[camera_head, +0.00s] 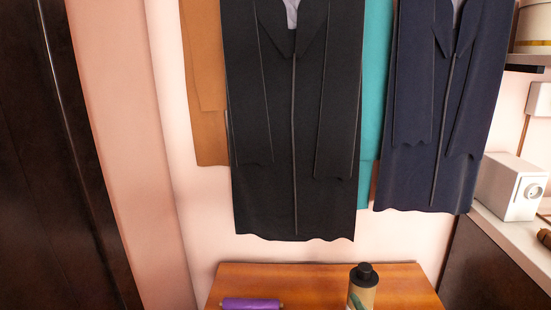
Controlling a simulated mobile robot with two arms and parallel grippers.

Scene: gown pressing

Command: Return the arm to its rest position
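No gripper and no part of either arm shows in the head view. A black gown (295,195) hangs at the centre against the pink wall. A navy gown (425,170) hangs to its right. A teal garment (376,110) hangs partly hidden between them, and a brown garment (206,110) shows at the left behind the black gown. Whether either gripper holds anything cannot be seen.
A wooden table top (300,280) below bears a purple roll (251,304) and a bottle with a black cap (363,285). A white box-shaped device (511,187) stands on a shelf (514,240) at right. A dark panel (50,160) fills the left.

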